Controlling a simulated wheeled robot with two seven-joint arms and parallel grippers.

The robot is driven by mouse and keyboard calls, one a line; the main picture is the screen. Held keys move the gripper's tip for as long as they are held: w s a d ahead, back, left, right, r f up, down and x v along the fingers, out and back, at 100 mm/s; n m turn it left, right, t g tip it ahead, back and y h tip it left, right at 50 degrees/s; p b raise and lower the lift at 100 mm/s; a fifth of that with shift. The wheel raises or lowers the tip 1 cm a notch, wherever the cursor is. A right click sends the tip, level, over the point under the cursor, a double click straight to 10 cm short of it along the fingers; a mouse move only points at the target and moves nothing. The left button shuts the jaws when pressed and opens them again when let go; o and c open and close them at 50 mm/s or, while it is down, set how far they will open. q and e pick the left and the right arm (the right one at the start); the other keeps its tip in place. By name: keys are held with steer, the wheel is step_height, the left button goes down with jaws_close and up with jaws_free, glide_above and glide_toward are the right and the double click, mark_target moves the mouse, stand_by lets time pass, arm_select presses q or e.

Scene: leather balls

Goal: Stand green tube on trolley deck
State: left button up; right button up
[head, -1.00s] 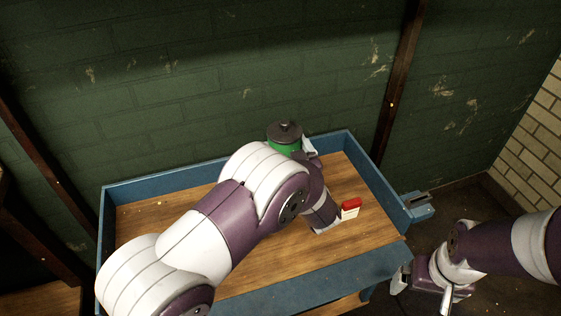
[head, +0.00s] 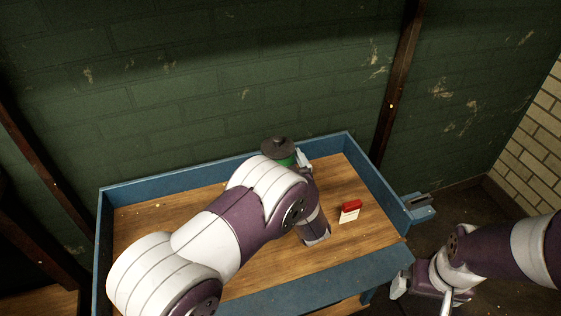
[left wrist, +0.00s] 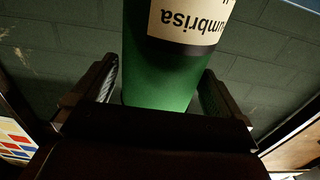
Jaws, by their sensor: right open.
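The green tube (head: 288,161) with a dark cap is at the back of the trolley deck (head: 160,222), mostly behind my left arm in the head view. It looks roughly upright there. In the left wrist view the tube (left wrist: 160,75) fills the space between the fingers, with a cream label whose print is upside down. My left gripper (left wrist: 157,92) is shut on it. The tube's lower end is hidden, so I cannot tell whether it touches the deck. My right gripper (head: 424,290) is open and empty, off the trolley's front right corner.
A small red and white box (head: 350,212) stands on the deck, right of my left gripper. A blue rim (head: 370,170) runs around the deck. The green brick wall (head: 190,110) is close behind. The deck's left part is bare.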

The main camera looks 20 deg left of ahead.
arm_select(q)
steer(key=shift+r, duration=0.3)
steer(key=v, duration=1.2)
steer(key=w+m+g+h, duration=0.3)
steer(key=w+h, duration=0.2)
steer(key=h, duration=0.2)
steer(key=s+a+m+g+h, duration=0.1)
steer(key=s+a+g, duration=0.3)
steer(key=s, duration=0.6)
steer(key=s+a+m+g+h, duration=0.2)
steer(key=s+g, duration=0.4)
steer(key=s, duration=0.5)
steer(key=a+m+p, duration=0.1)
steer(key=a, duration=0.1)
steer(key=shift+a+f+g, duration=0.25)
steer(key=shift+a+g, duration=0.05)
steer(key=shift+a, duration=0.1)
step_height(320, 180, up, 14)
steer(key=p, duration=1.4)
steer(key=shift+r, duration=0.2)
